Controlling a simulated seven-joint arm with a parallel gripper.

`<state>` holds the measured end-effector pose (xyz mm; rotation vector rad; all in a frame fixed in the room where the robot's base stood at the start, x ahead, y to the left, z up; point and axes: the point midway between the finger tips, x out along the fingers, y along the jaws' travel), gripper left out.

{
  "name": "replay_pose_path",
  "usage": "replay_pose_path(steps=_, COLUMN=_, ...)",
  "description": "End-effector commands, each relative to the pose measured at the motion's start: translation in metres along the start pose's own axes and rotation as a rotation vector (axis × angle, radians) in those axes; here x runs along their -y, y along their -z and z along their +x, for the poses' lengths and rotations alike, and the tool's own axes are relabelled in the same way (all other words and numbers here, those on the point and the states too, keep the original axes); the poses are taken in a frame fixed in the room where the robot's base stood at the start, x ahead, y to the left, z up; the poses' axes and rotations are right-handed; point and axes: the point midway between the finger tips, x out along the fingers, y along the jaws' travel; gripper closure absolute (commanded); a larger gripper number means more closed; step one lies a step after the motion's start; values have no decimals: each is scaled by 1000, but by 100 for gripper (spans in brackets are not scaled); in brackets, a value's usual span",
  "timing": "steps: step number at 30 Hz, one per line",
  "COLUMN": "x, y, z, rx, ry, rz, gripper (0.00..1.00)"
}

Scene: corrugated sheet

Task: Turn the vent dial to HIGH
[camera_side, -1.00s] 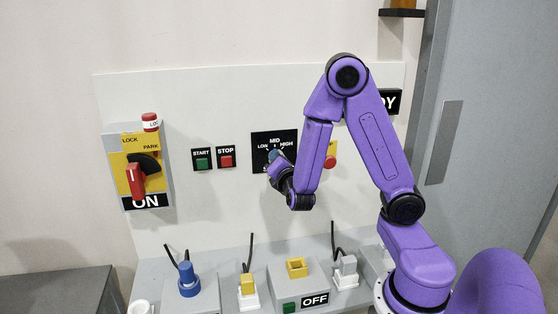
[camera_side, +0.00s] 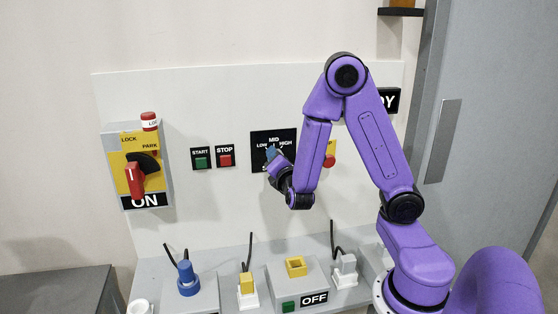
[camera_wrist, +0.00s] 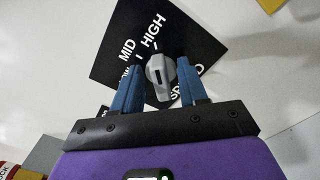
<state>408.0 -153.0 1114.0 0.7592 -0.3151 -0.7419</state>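The vent dial is a grey knob (camera_wrist: 158,76) with a dark slot-like mark, on a black square plate (camera_wrist: 108,52) lettered MID, HIGH and a partly covered LOW. In the wrist view the knob lies between the two blue fingers of my gripper (camera_wrist: 158,88). The fingers stand apart, and a thin gap shows on the left; contact on the right is unclear. I cannot tell exactly which label the knob points to. In the side view my gripper (camera_side: 273,155) is at the plate (camera_side: 262,138) and hides the knob.
Left of the dial are START (camera_side: 201,158) and STOP (camera_side: 226,156) buttons and a yellow switch box with a red handle (camera_side: 134,180). A red button on yellow (camera_side: 331,151) is just right. Below, a shelf holds a blue plug (camera_side: 187,278), yellow plug (camera_side: 246,284) and an OFF box (camera_side: 298,282).

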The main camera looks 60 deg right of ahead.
Motion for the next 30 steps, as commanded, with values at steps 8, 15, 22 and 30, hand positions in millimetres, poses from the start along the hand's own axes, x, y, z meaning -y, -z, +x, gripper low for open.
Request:
replay_pose_path(steps=8, x=-1, y=1, z=-10, rx=-3, ry=-2, rz=-1, gripper=57)
replay_pose_path(steps=15, x=0, y=0, z=-32, rx=-3, ry=-2, rz=-1, gripper=57)
replay_pose_path(steps=22, x=0, y=1, z=-58, rx=-4, ry=-3, rz=-1, gripper=57)
replay_pose_path(steps=30, x=-1, y=1, z=-95, rx=-5, ry=-5, rz=0, gripper=57)
